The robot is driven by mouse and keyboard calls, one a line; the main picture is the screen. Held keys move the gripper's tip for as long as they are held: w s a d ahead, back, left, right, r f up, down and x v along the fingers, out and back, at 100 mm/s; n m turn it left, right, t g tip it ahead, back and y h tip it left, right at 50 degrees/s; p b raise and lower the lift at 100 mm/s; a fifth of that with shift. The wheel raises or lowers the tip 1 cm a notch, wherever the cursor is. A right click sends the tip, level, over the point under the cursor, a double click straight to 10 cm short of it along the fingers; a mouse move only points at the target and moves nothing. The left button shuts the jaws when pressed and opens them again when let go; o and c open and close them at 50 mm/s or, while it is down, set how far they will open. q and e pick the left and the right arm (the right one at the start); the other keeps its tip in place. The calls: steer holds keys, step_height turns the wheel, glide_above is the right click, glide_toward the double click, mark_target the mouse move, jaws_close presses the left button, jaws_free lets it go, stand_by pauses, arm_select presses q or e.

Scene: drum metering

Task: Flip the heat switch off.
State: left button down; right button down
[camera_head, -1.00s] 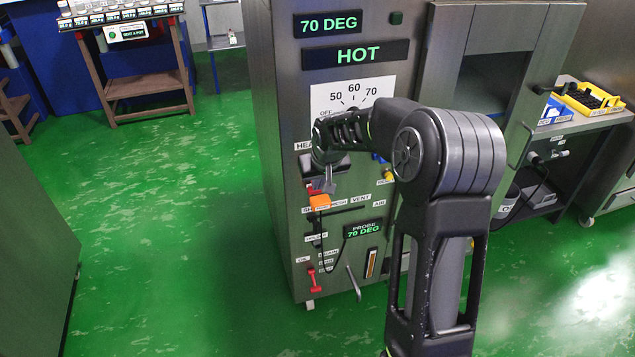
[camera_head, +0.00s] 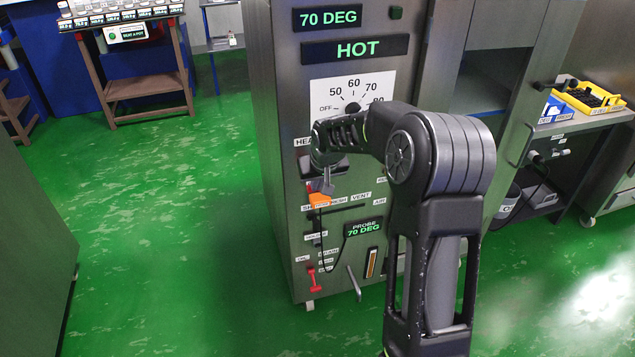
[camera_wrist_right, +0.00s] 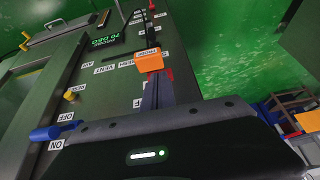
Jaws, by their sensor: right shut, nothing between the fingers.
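The steel cabinet's control panel (camera_head: 300,215) stands in front of me. A label beginning "HEA" (camera_head: 303,142) shows at its left, partly covered by my right gripper; no switch can be made out beside it. My right gripper (camera_head: 326,187) is shut and empty, pointing down at the panel near an orange piece (camera_head: 318,199). In the right wrist view its fingers (camera_wrist_right: 157,92) reach toward the orange piece (camera_wrist_right: 150,61) and a red part; contact cannot be told. A blue lever (camera_wrist_right: 45,133) sits between OFF and ON labels there; its name is not readable. My left gripper is out of view.
The dial plate (camera_head: 330,92) is above my right gripper, partly behind my arm. A red handle (camera_head: 314,280) and a grey lever (camera_head: 354,284) are lower on the cabinet. A side bench with a yellow tray (camera_head: 590,97) is at right.

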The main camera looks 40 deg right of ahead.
steer(key=shift+s+a+f+g, duration=0.15)
steer(key=shift+s+f+g, duration=0.15)
steer(key=shift+f, duration=0.15)
arm_select(q)
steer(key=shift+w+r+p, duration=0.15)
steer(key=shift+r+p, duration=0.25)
steer(key=shift+p, duration=0.1)
arm_select(e)
steer(key=shift+w+r, duration=0.25)
steer(key=shift+r, duration=0.4)
steer(key=shift+r, duration=0.1)
